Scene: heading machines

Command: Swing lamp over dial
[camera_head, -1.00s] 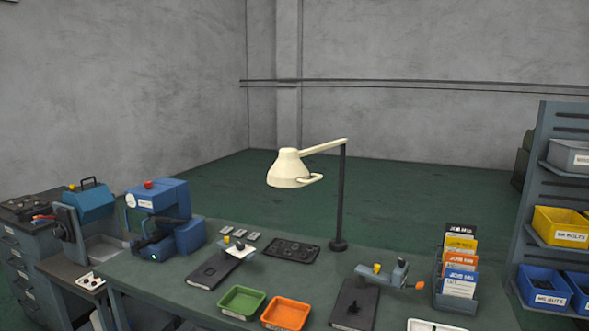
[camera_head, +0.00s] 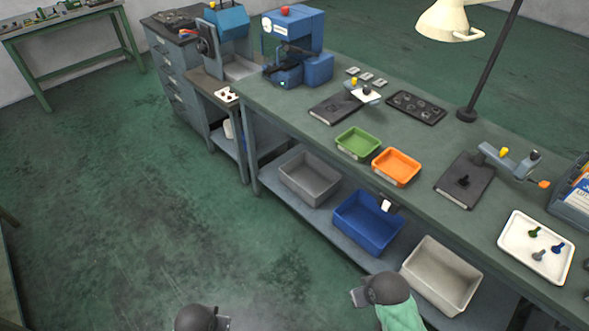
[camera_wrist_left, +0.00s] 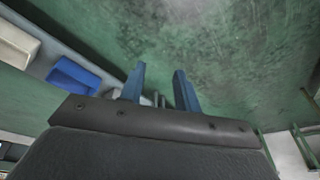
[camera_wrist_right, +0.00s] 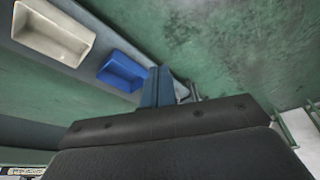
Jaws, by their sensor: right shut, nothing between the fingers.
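The lamp's cream shade (camera_head: 446,20) shows at the top right of the head view, cut by the frame edge. Its dark upright pole (camera_head: 490,62) stands on a round base at the back of the workbench (camera_head: 290,110). I cannot make out a dial face for certain. A gauge-like blue-grey fixture (camera_head: 510,163) with yellow and orange knobs stands by a dark plate (camera_head: 462,183), in front of the pole. My left gripper (camera_wrist_left: 159,88) is open and empty over the floor. My right gripper (camera_wrist_right: 157,87) is shut and empty, low in front of the bench. Both are far from the lamp.
A green tray (camera_head: 358,143), an orange tray (camera_head: 397,167) and a white tray (camera_head: 537,246) line the bench's front. Grey, blue (camera_head: 368,222) and beige bins sit on the shelf below. A blue machine (camera_head: 293,45) stands left. The floor at left is clear.

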